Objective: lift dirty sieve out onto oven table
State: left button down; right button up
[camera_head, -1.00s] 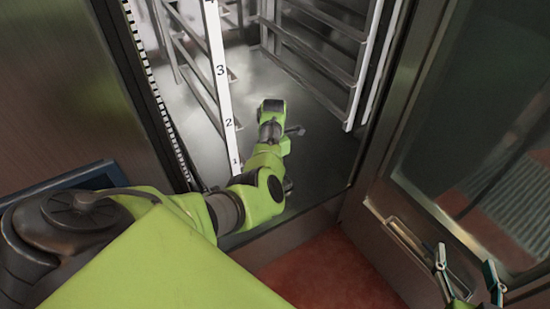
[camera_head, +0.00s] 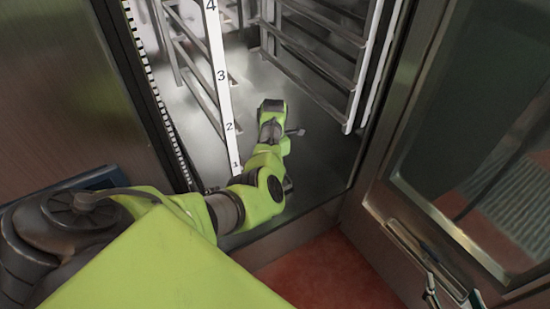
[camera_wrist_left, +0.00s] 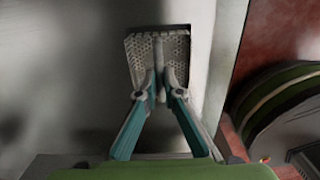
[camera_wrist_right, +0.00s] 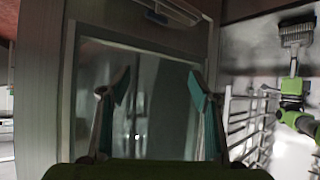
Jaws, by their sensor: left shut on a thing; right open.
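In the left wrist view, a grey perforated metal sieve (camera_wrist_left: 143,58) sits at a dark-edged rectangular opening in a pale metal surface. My left gripper (camera_wrist_left: 160,86) is shut on the sieve's middle strip. I cannot tell whether the sieve is raised clear of the opening. In the head view my left arm reaches down into the oven, and the arm hides the sieve and the fingertips. My right gripper (camera_wrist_right: 148,90) is open and empty in front of the oven door's glass; its fingertips also show at the lower right in the head view (camera_head: 452,290). The oven table is not identifiable here.
The oven cavity has rack rails (camera_head: 318,55) on both sides and a numbered white strip (camera_head: 222,85) near my left arm. The open oven door (camera_head: 415,215) with its handle (camera_head: 425,255) stands at the right. The red floor (camera_head: 325,270) lies below the oven's edge.

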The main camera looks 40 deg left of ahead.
jog(key=s+d+f+g+h+p, duration=0.1)
jog(key=s+d+f+g, duration=0.1)
jog(key=s+f, duration=0.3)
jog(key=shift+s+g, duration=0.65)
jog(key=shift+g, duration=0.25)
jog(key=shift+d, duration=0.2)
